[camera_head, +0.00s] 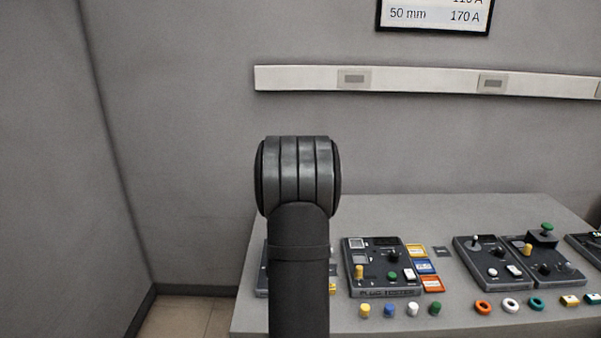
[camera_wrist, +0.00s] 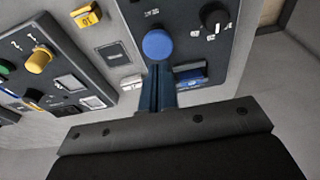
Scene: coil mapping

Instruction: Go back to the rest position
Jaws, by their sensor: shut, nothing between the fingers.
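In the wrist view, my gripper (camera_wrist: 160,84) shows as narrow, dark bluish fingers held together, with nothing visibly held between them. A round blue knob or plug (camera_wrist: 158,44) on a dark panel (camera_wrist: 187,17) appears just beyond the fingertips. I cannot tell whether they touch it. In the head view, my arm stands upright in the middle and hides part of the table; the gripper itself does not show there.
The grey table (camera_head: 470,212) carries a plug tester panel (camera_head: 375,270), other control panels (camera_head: 490,262), and several coloured plugs and rings along the front. A yellow plug (camera_wrist: 38,60) stands on the neighbouring panel. Bare table lies behind the panels. A trunking strip (camera_head: 420,80) runs along the wall.

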